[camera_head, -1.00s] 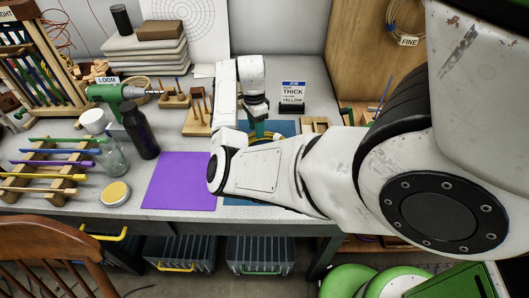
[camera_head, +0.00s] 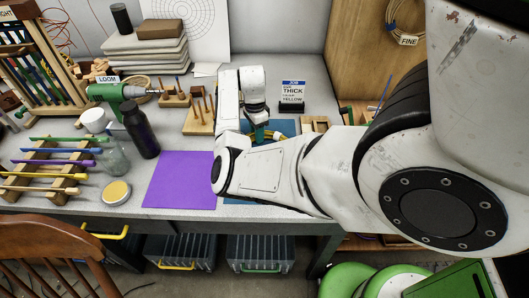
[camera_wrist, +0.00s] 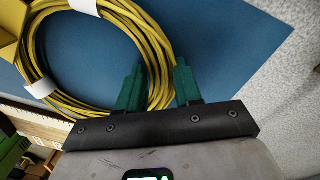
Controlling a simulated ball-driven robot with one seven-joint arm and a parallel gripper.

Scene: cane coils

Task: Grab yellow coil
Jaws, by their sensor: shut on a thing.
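The yellow coil (camera_wrist: 103,20) is a loop of several strands bound with white bands. It fills the upper left of the wrist view above a blue mat (camera_wrist: 220,60). My gripper (camera_wrist: 159,68) has its two green fingers on either side of the coil's right-hand bundle, shut on it. In the head view my gripper (camera_head: 260,132) is low over the blue mat (camera_head: 288,126), and a small yellow part of the coil (camera_head: 277,136) shows beside it. My arm hides the rest of the coil there.
A purple mat (camera_head: 180,180) lies to the left. A wooden peg block (camera_head: 200,117) and a dark bottle (camera_head: 141,130) stand further left. A wooden panel rises at the right.

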